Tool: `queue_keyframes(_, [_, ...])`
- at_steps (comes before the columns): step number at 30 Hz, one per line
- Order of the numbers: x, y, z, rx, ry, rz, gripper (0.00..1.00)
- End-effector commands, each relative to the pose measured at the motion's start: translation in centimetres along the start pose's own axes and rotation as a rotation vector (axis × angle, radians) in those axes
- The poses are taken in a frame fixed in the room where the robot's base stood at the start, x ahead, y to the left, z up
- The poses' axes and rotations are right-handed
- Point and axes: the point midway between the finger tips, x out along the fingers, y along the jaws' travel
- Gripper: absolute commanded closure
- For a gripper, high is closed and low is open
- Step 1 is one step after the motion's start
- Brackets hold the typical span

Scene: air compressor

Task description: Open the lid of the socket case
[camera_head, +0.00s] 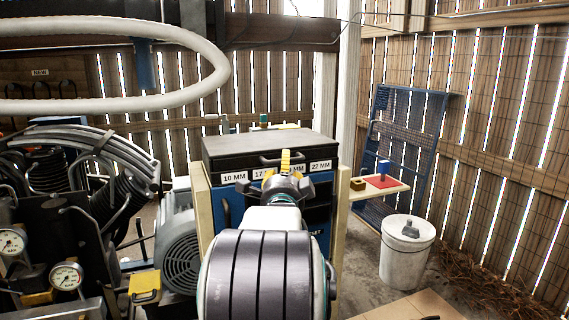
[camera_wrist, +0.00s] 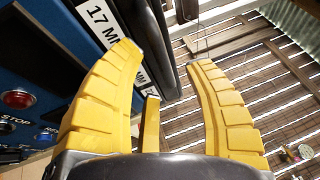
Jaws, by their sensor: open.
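The socket case is a dark grey box with white size labels (camera_head: 235,177) such as 10 MM and 22 MM on its front, standing on a blue cabinet. Its flat lid (camera_head: 250,143) is down, and a dark handle (camera_head: 272,160) shows at the front edge. My gripper (camera_head: 287,160), with yellow fingers, is in front of the case near the handle and hides some labels. In the wrist view my gripper (camera_wrist: 167,57) is open, with a dark edge of the case (camera_wrist: 155,40) beyond the fingers and the 17 MM label (camera_wrist: 103,22) beside the left finger. I cannot tell whether a finger touches it.
A compressor with gauges (camera_head: 66,276) and a motor (camera_head: 180,255) stands at left. A pale hose (camera_head: 190,100) loops above. At right are a small shelf (camera_head: 396,188) with blocks, a white bucket (camera_head: 407,255) and a blue mesh rack (camera_head: 410,140). Red button (camera_wrist: 18,98) shows at left.

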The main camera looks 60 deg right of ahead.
Motion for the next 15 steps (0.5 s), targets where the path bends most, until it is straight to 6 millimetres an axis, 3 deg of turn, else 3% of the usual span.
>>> queue_keyframes(6, [2.1,0.0,0.0,-0.001,0.000,0.001,0.53])
queue_keyframes(15, [3.1,0.0,0.0,-0.001,-0.001,0.001,0.53])
